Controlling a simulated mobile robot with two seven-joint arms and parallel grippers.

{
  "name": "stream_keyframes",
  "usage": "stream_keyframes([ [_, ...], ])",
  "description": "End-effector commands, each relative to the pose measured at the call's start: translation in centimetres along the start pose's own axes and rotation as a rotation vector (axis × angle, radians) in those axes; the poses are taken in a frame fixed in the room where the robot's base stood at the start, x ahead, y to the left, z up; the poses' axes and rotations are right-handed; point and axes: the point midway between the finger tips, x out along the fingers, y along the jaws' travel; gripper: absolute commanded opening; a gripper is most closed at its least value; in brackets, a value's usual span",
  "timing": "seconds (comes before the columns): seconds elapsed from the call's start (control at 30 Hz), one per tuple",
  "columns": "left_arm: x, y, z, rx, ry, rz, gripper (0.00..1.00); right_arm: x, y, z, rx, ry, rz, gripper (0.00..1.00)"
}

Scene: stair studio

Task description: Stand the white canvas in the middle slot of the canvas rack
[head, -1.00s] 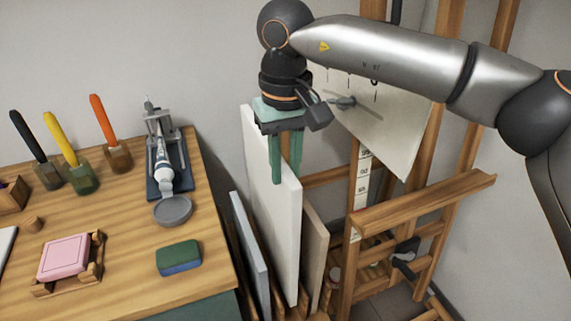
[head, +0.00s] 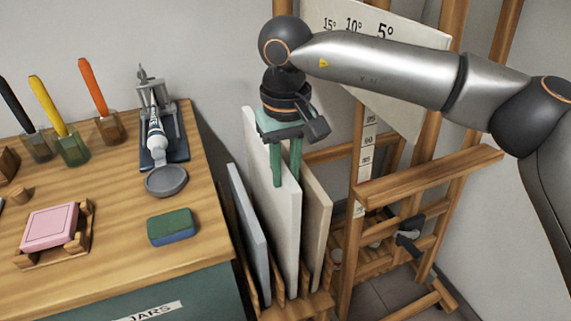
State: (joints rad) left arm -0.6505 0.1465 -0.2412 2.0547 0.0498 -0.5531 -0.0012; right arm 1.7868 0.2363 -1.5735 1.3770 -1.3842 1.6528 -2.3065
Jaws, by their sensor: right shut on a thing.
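The white canvas (head: 264,165) stands near upright between a grey-blue canvas (head: 248,225) on its left and a beige canvas (head: 317,230) on its right. My right gripper (head: 287,165), with teal fingers, is shut on its upper edge. The wooden canvas rack (head: 300,308) shows at the bottom of the view, with thin dividers around the canvas feet. The white canvas's lower end is between the dividers, in line with the middle slot. I cannot tell whether it touches the rack's floor. My left gripper is not in view.
A wooden easel (head: 430,175) with a marked board (head: 400,30) stands close right of the rack. A wooden worktop (head: 110,225) on the left holds a sponge (head: 173,227), a grey dish (head: 166,181), a pink block (head: 52,227), a tube (head: 156,135) and coloured sticks in holders.

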Motion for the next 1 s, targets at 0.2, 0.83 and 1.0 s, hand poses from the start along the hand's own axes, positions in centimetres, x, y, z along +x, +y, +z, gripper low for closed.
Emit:
stream_keyframes([
  [0.2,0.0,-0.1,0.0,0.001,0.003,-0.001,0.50,0.4,0.0,0.0,0.001,0.003,-0.001,0.00],
  [0.83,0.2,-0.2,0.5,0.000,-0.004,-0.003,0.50,0.9,0.0,0.0,0.001,0.003,-0.001,0.00],
  [1.0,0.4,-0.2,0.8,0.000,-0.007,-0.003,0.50,1.2,0.0,0.0,0.001,0.003,-0.001,0.00],
])
